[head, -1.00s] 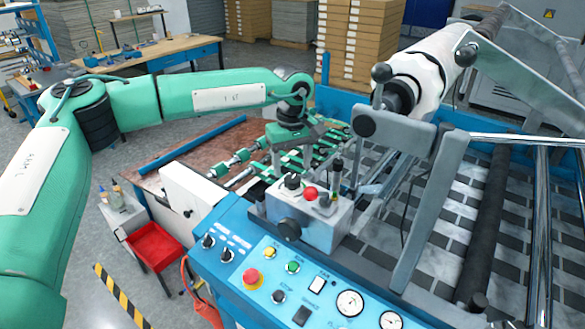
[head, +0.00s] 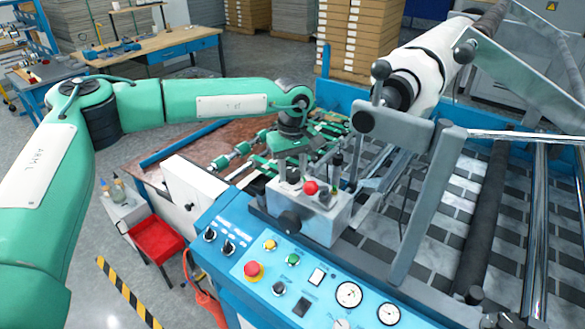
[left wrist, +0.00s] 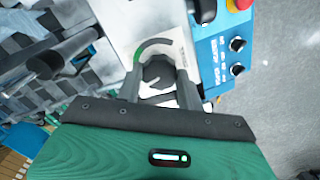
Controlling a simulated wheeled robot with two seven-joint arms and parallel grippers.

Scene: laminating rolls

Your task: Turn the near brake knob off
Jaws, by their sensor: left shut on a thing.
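The near brake knob (left wrist: 158,75) is black with a pale pointer line, and a grey and green arc is marked beside it in the left wrist view. It sits on top of a grey box (head: 328,218) at the end of the machine. My left gripper (left wrist: 160,88) is above it with one finger on each side, shut on the knob.
A red button (head: 311,187) and small levers stand close to the gripper on the same box. A blue control panel (head: 233,268) with buttons and gauges lies in front. A large white roll (head: 430,66) is behind to the right. A red tray (head: 156,240) is at the left.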

